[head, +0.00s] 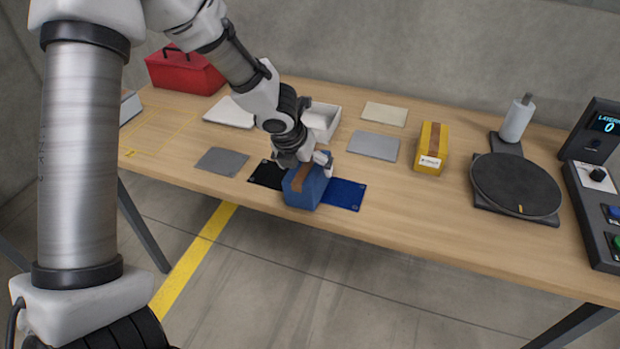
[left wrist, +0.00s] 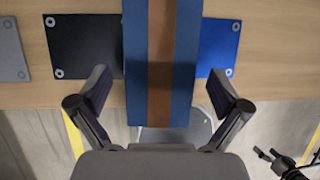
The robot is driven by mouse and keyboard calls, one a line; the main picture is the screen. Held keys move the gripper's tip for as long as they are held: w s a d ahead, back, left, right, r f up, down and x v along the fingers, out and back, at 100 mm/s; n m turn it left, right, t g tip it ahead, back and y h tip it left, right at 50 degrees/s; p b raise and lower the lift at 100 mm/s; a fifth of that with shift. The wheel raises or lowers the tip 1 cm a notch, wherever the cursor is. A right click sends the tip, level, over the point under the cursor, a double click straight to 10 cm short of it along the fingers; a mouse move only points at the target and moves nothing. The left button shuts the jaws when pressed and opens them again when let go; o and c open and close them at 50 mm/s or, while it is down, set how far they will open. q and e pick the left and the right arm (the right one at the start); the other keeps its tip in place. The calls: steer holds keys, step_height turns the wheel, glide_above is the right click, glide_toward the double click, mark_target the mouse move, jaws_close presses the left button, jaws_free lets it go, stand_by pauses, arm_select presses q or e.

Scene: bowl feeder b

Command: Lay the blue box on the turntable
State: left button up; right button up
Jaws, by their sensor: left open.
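The blue box (head: 305,188) with a brown tape stripe stands near the table's front edge, between a black mat and a blue mat. My left gripper (head: 308,165) is over it. In the left wrist view the blue box (left wrist: 135,60) lies between the two spread fingers of the left gripper (left wrist: 160,88), with a gap on each side. The left gripper is open. The round dark turntable (head: 515,184) is at the right of the table, with nothing on it.
A yellow box (head: 431,148) stands between the blue box and the turntable. A white roller on a post (head: 517,119) stands behind the turntable, and a control panel (head: 597,200) is at its right.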

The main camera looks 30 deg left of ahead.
arm_select(q)
steer(key=x, duration=0.2)
steer(key=b+x, duration=0.1)
steer(key=x, duration=0.1)
steer(key=shift+w+f, duration=0.15)
steer(key=shift+w, duration=0.2)
steer(key=shift+s+r, duration=0.25)
steer(key=shift+f, duration=0.1)
steer(key=shift+w+f, duration=0.1)
steer(key=shift+f, duration=0.1)
steer(key=c, duration=1.8)
steer(key=shift+r, duration=0.1)
